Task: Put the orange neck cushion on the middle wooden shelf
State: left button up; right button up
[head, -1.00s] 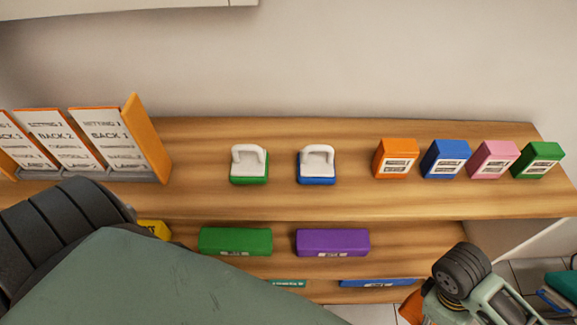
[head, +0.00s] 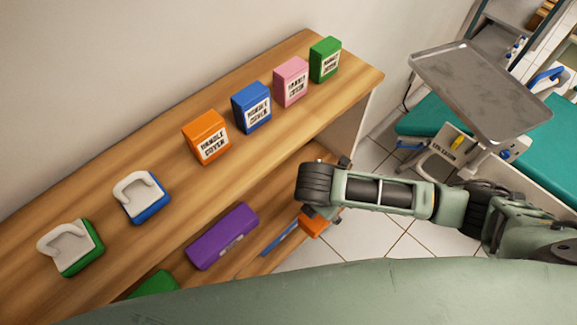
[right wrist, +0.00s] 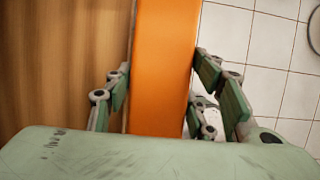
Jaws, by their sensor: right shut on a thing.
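The orange neck cushion (head: 311,226) is in my right gripper (head: 322,212), low in front of the shelf unit in the head view. Only a small part of it shows there. In the right wrist view the cushion (right wrist: 165,70) runs as a long orange block between the fingers of my right gripper (right wrist: 161,75), which is shut on it. The middle wooden shelf (head: 283,200) lies under the top board and bears a purple cushion (head: 222,236) and a green one (head: 153,285). Bare wood shows to the right of the purple cushion. My left gripper is out of view.
The top board (head: 230,185) carries orange (head: 206,137), blue, pink and green boxes and two white-handled items. A blue item (head: 281,238) shows on a lower shelf. A metal tray (head: 480,90) and teal chair (head: 425,118) stand at the right, beyond open tiled floor.

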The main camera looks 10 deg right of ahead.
jog(key=w+a, duration=0.1)
jog(key=w, duration=0.1)
jog(key=w+a, duration=0.2)
jog(key=w, duration=0.1)
jog(key=w+a, duration=0.2)
jog(key=shift+w+a, duration=0.1)
jog(key=shift+w, duration=0.3)
jog(key=w+a, duration=0.1)
jog(key=w, duration=0.1)
jog(key=w+a, duration=0.1)
jog(key=shift+w+a+b, duration=0.2)
jog(key=shift+w+b, duration=0.15)
jog(key=shift+f, duration=0.75)
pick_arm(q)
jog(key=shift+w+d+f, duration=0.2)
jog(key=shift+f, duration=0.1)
pick_arm(e)
jog(key=shift+f, duration=0.1)
jog(key=o, duration=1.3)
jog(key=shift+o, duration=0.2)
